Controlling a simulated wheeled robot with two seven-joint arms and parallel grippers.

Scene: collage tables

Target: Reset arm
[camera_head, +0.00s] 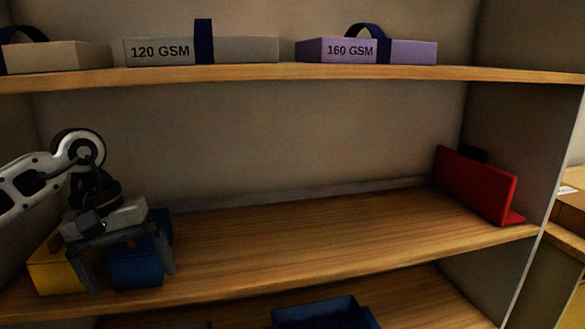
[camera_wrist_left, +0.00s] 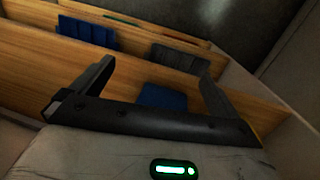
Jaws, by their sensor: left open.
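My left gripper (camera_head: 132,274) comes in from the left in the head view, pointing down in front of the middle shelf. In the left wrist view the open fingers (camera_wrist_left: 155,82) frame shelf boards and a blue thing (camera_wrist_left: 163,97). My right gripper is not in view.
The middle shelf (camera_head: 310,225) is clear between the boxes and a red bookend-like piece (camera_head: 478,184) at right. The upper shelf (camera_head: 300,75) holds boxes labelled 120 GSM (camera_head: 230,50) and 160 GSM (camera_head: 410,51). A blue tray (camera_head: 320,312) shows below.

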